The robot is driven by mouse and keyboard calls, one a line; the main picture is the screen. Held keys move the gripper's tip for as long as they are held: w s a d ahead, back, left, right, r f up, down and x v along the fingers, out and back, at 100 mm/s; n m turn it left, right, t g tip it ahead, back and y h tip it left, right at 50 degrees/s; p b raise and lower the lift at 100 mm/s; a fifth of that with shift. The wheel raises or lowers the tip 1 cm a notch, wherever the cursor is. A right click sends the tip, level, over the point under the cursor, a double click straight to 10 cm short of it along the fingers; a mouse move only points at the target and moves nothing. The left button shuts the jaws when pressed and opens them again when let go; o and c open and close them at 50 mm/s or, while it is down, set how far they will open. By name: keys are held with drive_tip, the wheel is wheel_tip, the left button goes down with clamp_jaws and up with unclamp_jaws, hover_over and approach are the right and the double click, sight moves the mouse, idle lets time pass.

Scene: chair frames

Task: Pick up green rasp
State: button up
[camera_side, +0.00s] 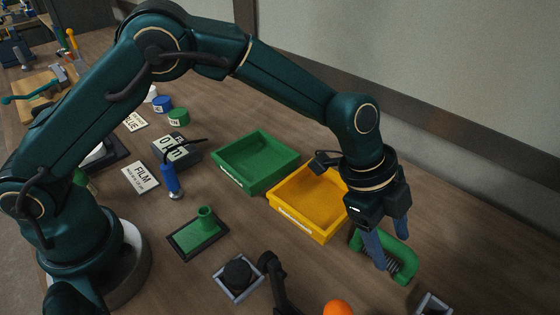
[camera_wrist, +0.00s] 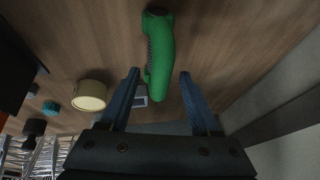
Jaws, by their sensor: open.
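The green rasp (camera_side: 402,256) lies on the wooden table to the right of the yellow tray, with a dark toothed strip along one side. In the wrist view the rasp (camera_wrist: 160,50) runs lengthwise away from me, its near end close to the space between my fingertips. My gripper (camera_side: 388,250) points down over the rasp and partly hides it in the side view. Its two blue fingers are apart with nothing held, and they also show in the wrist view (camera_wrist: 159,76).
A yellow tray (camera_side: 279,208) and a green tray (camera_side: 221,174) stand left of my gripper. A small grey-rimmed tray (camera_side: 259,293) with a black knob, an orange ball (camera_side: 338,308) and a black upright part (camera_side: 277,285) are in front. A wall runs behind the table.

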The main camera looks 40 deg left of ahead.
sight(387, 234)
drive_tip(key=shift+w+d+f, duration=0.1)
drive_tip(key=shift+d+f, duration=0.05)
drive_tip(key=shift+f, duration=0.2)
clamp_jaws()
drive_tip(key=shift+r, duration=0.55)
drive_tip(key=r, duration=0.2)
drive_tip(key=a+r, duration=0.1)
drive_tip(key=shift+w+r, duration=0.2)
drive_tip(key=shift+r, duration=0.2)
drive_tip(key=w+a+r, duration=0.2)
drive_tip(key=a+r, duration=0.4)
drive_tip(key=a, duration=0.4)
drive_tip(key=shift+a, duration=0.25)
